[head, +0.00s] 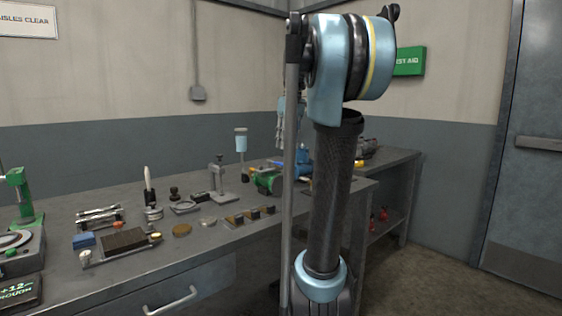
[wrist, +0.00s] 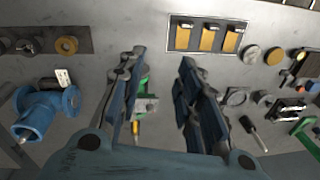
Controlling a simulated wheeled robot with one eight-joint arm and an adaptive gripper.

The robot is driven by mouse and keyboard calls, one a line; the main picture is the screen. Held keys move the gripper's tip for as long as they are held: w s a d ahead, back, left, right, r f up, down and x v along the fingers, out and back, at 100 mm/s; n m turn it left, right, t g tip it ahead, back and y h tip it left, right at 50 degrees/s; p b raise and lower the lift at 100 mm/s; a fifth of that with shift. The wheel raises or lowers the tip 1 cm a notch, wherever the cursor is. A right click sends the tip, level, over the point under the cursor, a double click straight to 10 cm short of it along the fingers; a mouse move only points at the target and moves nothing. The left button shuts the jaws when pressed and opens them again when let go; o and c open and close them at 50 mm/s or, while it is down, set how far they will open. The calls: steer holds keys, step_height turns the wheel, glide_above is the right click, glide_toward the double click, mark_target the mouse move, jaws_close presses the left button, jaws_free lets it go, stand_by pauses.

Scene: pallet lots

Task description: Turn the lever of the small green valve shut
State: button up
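The small green valve (head: 266,181) stands on the workbench in the head view, left of my arm. In the wrist view a green part (wrist: 143,86) with a grey block shows between my fingers, partly hidden by the left finger; it looks like the same valve. A small yellow piece lies just below it in that view. I cannot make out the lever's angle. My gripper (wrist: 164,58) is open, its fingers apart with nothing held between them. Contact with the valve cannot be told.
A blue valve (wrist: 38,112) stands to the left in the wrist view. A tray with brown pieces (wrist: 170,45) lies beyond the fingertips. Several small parts and tools crowd the right side. The workbench (head: 190,262) has bare surface along its front edge.

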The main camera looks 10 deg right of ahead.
steer(key=n, duration=0.2)
glide_toward(277, 163)
steer(key=shift+g+y, duration=0.4)
steer(key=f, duration=0.5)
steer(key=s+f, duration=0.1)
steer(key=f, duration=0.1)
steer(key=shift+d+f, duration=0.35)
steer(key=shift+d, duration=0.05)
steer(key=shift+c, duration=0.2)
jaws_close()
